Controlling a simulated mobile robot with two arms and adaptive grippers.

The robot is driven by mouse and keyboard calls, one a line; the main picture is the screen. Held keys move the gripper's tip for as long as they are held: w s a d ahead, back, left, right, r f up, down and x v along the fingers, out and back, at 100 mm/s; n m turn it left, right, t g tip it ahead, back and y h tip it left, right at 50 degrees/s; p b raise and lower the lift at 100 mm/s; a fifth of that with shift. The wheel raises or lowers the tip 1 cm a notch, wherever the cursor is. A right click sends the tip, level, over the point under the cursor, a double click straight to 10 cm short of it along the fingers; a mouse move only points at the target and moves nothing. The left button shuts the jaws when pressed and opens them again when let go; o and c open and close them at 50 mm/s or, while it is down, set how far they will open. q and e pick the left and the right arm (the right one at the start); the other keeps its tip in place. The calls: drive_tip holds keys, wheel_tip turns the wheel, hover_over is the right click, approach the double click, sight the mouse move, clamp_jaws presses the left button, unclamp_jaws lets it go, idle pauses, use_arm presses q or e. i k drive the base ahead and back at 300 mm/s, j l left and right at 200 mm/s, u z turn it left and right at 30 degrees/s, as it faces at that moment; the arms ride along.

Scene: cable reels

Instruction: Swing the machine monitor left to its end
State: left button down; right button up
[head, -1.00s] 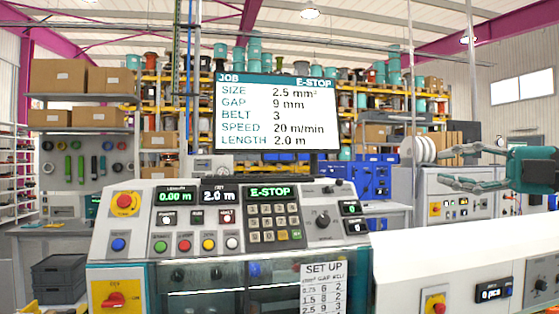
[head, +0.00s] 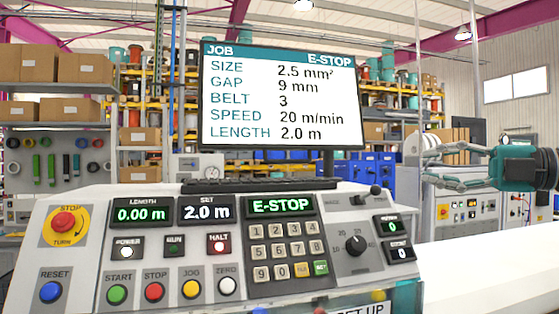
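The machine monitor (head: 282,98) stands on a post behind the control console, in the middle of the head view. Its lit screen shows JOB, E-STOP and several lines of settings. It faces me nearly square, its left edge looking slightly taller than its right. My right gripper (head: 427,166) is right of the monitor and apart from it, its fingers pointing left, spread and empty. My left gripper is not in view.
The console (head: 85,268) fills the lower front, with a red stop knob (head: 66,222), a keypad (head: 282,249) and several buttons. A dark keyboard (head: 260,185) lies below the monitor. A white machine top (head: 480,270) extends to the lower right. Shelves with boxes and reels stand behind.

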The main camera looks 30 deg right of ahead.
sight(252, 97)
drive_tip(key=i+l, duration=0.25)
drive_tip(key=i, duration=0.25)
drive_tip(key=i+l, duration=0.2)
drive_tip(key=i, duration=0.3)
